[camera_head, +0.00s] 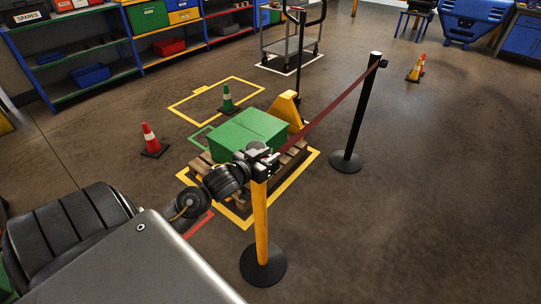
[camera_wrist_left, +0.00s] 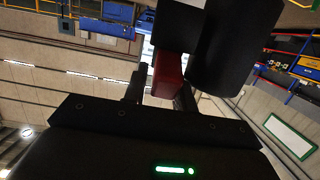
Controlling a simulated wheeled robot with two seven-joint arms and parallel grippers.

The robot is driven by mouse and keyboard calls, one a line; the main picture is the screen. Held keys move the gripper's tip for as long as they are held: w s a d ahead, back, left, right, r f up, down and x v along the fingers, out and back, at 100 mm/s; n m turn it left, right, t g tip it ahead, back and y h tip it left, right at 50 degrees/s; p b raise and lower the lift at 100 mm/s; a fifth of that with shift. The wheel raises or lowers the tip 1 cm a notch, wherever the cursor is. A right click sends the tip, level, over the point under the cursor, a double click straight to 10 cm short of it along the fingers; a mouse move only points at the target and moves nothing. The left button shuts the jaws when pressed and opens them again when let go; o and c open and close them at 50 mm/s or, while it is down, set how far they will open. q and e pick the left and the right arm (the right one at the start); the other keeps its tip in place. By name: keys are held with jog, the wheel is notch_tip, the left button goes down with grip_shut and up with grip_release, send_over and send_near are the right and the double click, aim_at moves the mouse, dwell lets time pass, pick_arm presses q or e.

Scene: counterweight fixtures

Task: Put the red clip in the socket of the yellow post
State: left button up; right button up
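The yellow post (camera_head: 261,222) stands upright on a round black base in the head view. My left gripper (camera_head: 265,163) is at its top and hides much of the post's head. In the left wrist view the red clip (camera_wrist_left: 168,77) is between the close-set fingers of my left gripper (camera_wrist_left: 160,95). The clip's far end meets a black block (camera_wrist_left: 178,28) beside a large black cylinder (camera_wrist_left: 236,45). I cannot tell how deep the clip sits in the socket. A dark red belt (camera_head: 337,103) runs from the black post (camera_head: 361,115) to my left gripper. My right gripper is not in view.
A green box (camera_head: 245,130) on a wooden pallet stands just behind the yellow post. Traffic cones (camera_head: 151,140) (camera_head: 228,99) stand behind it to the left. Shelves (camera_head: 95,60) line the back left.

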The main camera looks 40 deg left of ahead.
pick_arm(q)
jog(key=shift+s+a+r, duration=0.1)
jog(key=shift+s+r, duration=0.15)
jog(key=shift+r, duration=0.1)
jog(key=shift+s, duration=0.4)
jog(key=v, duration=1.1)
jog(key=shift+b, duration=0.45)
jog(key=shift+r, duration=0.15)
